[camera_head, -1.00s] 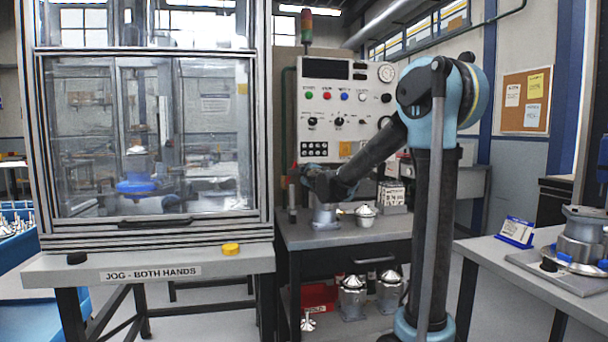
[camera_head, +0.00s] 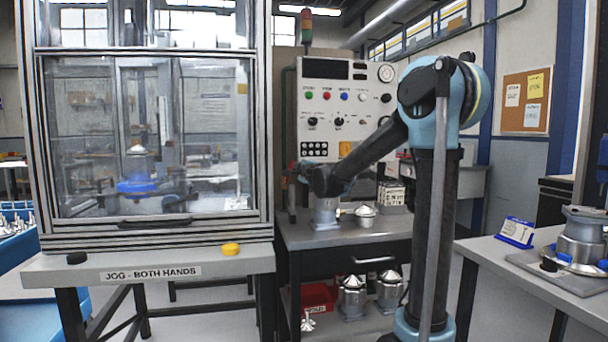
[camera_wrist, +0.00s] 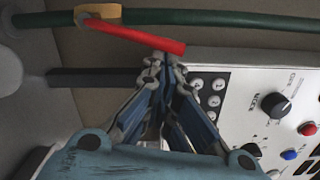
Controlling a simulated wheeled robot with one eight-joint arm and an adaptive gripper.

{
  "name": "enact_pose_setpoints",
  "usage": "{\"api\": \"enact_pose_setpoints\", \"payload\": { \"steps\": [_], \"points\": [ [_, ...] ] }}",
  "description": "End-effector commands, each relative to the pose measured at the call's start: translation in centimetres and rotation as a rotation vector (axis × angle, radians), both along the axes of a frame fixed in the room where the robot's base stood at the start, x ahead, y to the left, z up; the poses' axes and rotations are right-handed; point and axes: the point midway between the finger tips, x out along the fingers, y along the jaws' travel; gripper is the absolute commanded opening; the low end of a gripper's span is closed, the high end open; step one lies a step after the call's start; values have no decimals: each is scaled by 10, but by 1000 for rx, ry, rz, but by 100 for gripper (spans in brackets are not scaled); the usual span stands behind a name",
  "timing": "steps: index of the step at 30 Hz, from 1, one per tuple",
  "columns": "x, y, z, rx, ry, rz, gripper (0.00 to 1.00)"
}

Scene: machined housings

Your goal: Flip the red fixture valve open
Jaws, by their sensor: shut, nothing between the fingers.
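The red valve lever (camera_wrist: 135,37) shows at the top of the wrist view, slanting down to the right from a brass-coloured valve body (camera_wrist: 100,14) on a green pipe (camera_wrist: 215,19). My gripper (camera_wrist: 163,62) is shut and empty. Its fingertips are right beside the lever, just below its free right half in the picture; I cannot tell whether they touch it. In the head view my forearm and wrist hide most of the gripper, and the lever cannot be made out there.
A white control panel (camera_head: 325,100) with knobs and buttons stands close to the gripper. A dark bar (camera_wrist: 95,78) runs left of the fingers. A grey bench (camera_head: 345,236) with metal housings lies below the arm. A glazed enclosure (camera_head: 150,225) stands to the left.

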Motion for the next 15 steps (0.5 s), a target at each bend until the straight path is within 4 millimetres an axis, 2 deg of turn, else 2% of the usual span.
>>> {"api": "enact_pose_setpoints", "payload": {
  "steps": [6,15],
  "points": [
    [-5,18,10,-27,-9,3,0],
    [-6,20,11,-25,-8,2,0]
  ]
}}
